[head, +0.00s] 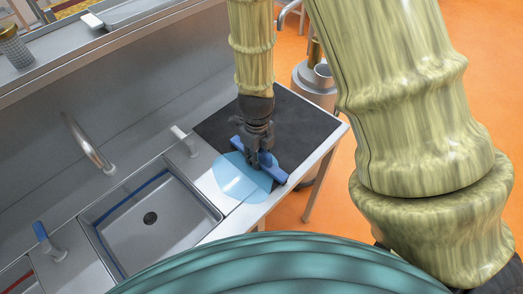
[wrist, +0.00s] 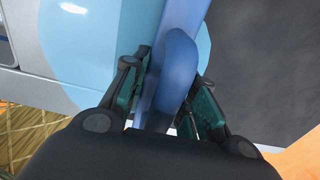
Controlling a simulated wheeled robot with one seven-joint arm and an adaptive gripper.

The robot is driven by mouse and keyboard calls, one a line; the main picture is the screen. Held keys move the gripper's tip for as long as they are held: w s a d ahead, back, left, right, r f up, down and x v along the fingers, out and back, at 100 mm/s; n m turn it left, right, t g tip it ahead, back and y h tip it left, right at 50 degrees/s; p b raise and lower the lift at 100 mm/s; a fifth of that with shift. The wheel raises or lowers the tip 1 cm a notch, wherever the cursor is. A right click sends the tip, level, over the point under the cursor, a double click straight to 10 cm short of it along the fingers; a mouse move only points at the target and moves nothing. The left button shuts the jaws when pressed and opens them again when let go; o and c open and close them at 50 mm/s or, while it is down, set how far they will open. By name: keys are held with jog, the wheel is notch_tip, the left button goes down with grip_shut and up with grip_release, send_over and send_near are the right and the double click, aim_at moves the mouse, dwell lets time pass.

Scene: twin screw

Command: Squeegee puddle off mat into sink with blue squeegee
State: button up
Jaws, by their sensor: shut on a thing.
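In the head view, my gripper (head: 258,145) is shut on the blue squeegee (head: 273,173). The squeegee's long blue bar lies low across the left part of the black mat (head: 298,122). The light blue puddle (head: 238,178) lies to the left of the bar, partly over the mat's left edge and partly on the bare counter. The sink (head: 150,243) is left of the puddle, with a dark drain in its floor. In the wrist view, the squeegee's blue handle (wrist: 178,60) stands between my fingers (wrist: 165,85), with the puddle (wrist: 100,40) on its left and the mat (wrist: 260,60) on its right.
A curved faucet (head: 88,145) stands behind the sink. A tap lever (head: 185,138) stands at the sink's back right corner and a blue-topped one (head: 45,240) at its left. A metal bin (head: 315,82) stands beyond the counter's right end on the orange floor.

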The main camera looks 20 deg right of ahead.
aim_at(243, 176)
jog(key=shift+s+a+p, duration=0.35)
jog(key=shift+s+a, duration=0.05)
jog(key=shift+a, duration=0.55)
jog(key=shift+s+a+p, duration=0.3)
jog(key=shift+s+a, duration=0.1)
jog(key=shift+a, duration=0.5)
jog(key=shift+s+a+p, duration=0.35)
jog(key=shift+s+a, duration=0.05)
jog(key=shift+a, duration=0.55)
jog(key=shift+s+a+r+p, duration=0.1)
jog(key=shift+s+a+p, duration=0.2)
jog(key=shift+a, duration=0.25)
jog(key=shift+s+a+p, duration=0.15)
jog(key=shift+a+p, duration=0.1)
jog(key=shift+a, duration=0.3)
jog(key=shift+s+a+r+p, duration=0.1)
jog(key=shift+s+a+p, duration=0.2)
jog(key=shift+a, duration=0.25)
jog(key=shift+s+a+f+p, duration=0.1)
jog(key=shift+s+a+p, duration=0.15)
jog(key=shift+a, duration=0.4)
jog(key=shift+s+a+f+p, duration=0.1)
jog(key=shift+s+a+p, duration=0.1)
jog(key=shift+a, duration=0.5)
jog(key=shift+s+a+p, duration=0.15)
jog(key=shift+s+a, duration=0.1)
jog(key=shift+a, duration=0.4)
notch_tip(243, 176, up, 7)
jog(key=p, duration=0.6)
jog(key=shift+p, duration=0.4)
